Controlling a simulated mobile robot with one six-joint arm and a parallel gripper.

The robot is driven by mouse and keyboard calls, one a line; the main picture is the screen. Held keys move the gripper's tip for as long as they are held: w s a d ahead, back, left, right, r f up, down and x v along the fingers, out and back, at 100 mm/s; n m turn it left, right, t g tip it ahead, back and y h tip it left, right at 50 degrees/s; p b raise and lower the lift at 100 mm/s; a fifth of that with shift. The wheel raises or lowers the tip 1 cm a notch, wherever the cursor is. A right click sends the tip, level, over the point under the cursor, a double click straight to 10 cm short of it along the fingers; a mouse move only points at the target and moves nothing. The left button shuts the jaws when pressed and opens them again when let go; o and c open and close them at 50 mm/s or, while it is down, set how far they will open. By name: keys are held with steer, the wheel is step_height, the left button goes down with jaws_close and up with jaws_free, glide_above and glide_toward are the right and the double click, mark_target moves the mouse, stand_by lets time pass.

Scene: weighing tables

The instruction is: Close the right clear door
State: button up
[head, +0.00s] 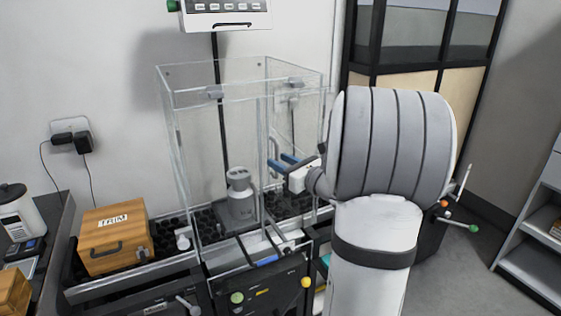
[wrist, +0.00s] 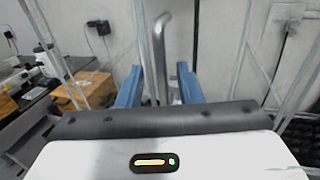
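The clear enclosure (head: 215,95) stands on the bench with a grey weight-like object (head: 238,200) inside. A clear door panel with a curved grey handle (head: 273,149) shows at its right part; how far the door stands open I cannot tell. My gripper (head: 282,162) reaches in from the right at this handle, its blue fingers apart. In the wrist view my gripper (wrist: 158,82) has the upright metal handle (wrist: 158,55) between its two fingers, with a gap on both sides. Its lower end is hidden behind my gripper's body.
A wooden box (head: 113,237) stands left of the enclosure on the bench, with a small white item (head: 183,239) beside it. A wall display (head: 227,14) hangs above. Black bumpy matting lies under the enclosure. A shelf (head: 535,250) stands far right, past open floor.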

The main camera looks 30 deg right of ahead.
steer(key=v, duration=0.6)
steer(key=shift+s, duration=0.4)
steer(key=shift+r, duration=0.1)
steer(key=s+a+f+n+g+y+p, duration=0.1)
steer(key=s+a+f+n+g+y, duration=0.15)
steer(key=a+n+g, duration=0.6)
steer(key=s+a+f+n+g+y, duration=0.2)
steer(key=s+a+n, duration=0.3)
steer(key=a, duration=0.8)
steer(key=s+n+g+h+p, duration=0.1)
steer(key=s+n+h, duration=0.3)
steer(key=n, duration=0.5)
steer(key=s+f+n+g+h+p, duration=0.1)
steer(key=s+n+g+h, duration=0.2)
steer(key=n, duration=0.7)
steer(key=s+h, duration=0.2)
steer(key=s, duration=0.1)
steer(key=shift+s+f+p, duration=0.15)
steer(key=shift+s+p, duration=0.15)
steer(key=shift+a+n, duration=0.1)
steer(key=shift+n, duration=0.15)
